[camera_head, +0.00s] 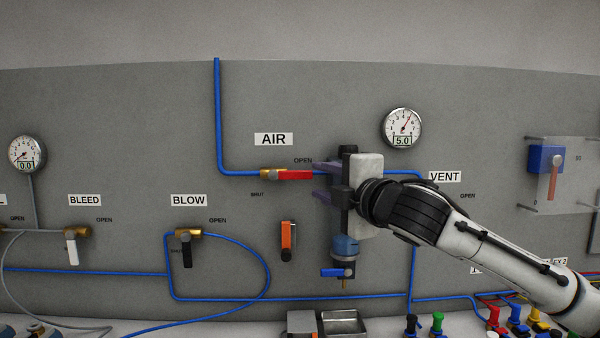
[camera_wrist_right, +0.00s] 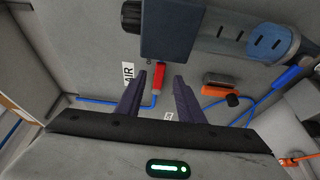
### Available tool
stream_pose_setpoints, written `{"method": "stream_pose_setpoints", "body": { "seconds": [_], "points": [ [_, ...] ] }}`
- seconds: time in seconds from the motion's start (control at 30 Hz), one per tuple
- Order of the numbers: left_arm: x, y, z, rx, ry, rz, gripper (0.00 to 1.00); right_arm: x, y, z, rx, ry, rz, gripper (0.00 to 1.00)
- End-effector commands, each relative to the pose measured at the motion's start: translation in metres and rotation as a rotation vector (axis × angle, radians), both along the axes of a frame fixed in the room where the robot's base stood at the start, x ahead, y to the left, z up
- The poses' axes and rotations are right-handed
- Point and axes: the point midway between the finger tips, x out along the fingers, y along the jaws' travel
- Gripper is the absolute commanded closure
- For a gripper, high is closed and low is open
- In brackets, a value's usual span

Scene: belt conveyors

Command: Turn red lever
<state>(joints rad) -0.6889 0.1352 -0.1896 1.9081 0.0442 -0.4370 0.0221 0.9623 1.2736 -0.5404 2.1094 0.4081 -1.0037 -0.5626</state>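The red lever (camera_head: 295,175) lies horizontal under the AIR label, pointing right toward the word OPEN, on a brass valve (camera_head: 268,174) in the blue pipe. My right gripper (camera_head: 317,181) is just right of the lever's free end, its fingers spread above and below the lever's level. In the right wrist view the red lever (camera_wrist_right: 159,76) shows between the two open fingertips (camera_wrist_right: 160,77). I cannot tell whether a finger touches it; no grip is seen. My left gripper is in neither view.
A pressure gauge (camera_head: 401,128) reads 5.0; the left gauge (camera_head: 27,154) reads 0.0. An orange-and-black switch (camera_head: 288,240) sits below the lever. A blue filter unit (camera_head: 345,247) is below my right gripper. BLOW (camera_head: 187,235) and BLEED (camera_head: 72,233) valves are at left.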

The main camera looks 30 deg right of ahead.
Motion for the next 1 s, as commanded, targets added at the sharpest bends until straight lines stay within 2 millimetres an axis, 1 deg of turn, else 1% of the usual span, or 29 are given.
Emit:
{"method": "stream_pose_setpoints", "body": {
  "seconds": [0.03,0.2,0.3,0.4,0.57,0.8,0.87,1.0],
  "points": [
    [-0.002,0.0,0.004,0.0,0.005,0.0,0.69,0.01,-0.001,0.003,0.005,-0.001,0.002,0.66],
    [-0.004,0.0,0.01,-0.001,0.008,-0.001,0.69,0.042,-0.006,0.003,0.006,-0.001,0.002,0.66],
    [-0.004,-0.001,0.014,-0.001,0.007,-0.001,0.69,0.058,-0.008,0.002,0.003,0.0,0.001,0.66],
    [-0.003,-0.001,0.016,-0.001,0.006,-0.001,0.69,0.069,-0.01,0.002,0.004,-0.002,0.002,0.66],
    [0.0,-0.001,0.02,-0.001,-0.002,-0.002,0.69,0.077,-0.011,0.001,0.002,-0.001,0.003,0.66],
    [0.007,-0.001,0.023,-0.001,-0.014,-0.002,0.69,0.077,-0.011,0.0,0.001,-0.001,0.002,0.66],
    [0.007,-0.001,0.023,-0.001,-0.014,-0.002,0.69,0.077,-0.011,0.0,0.001,-0.001,0.002,0.74],
    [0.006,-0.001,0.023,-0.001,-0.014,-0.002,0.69,0.077,-0.011,0.0,0.001,-0.001,0.002,0.98]
  ]
}}
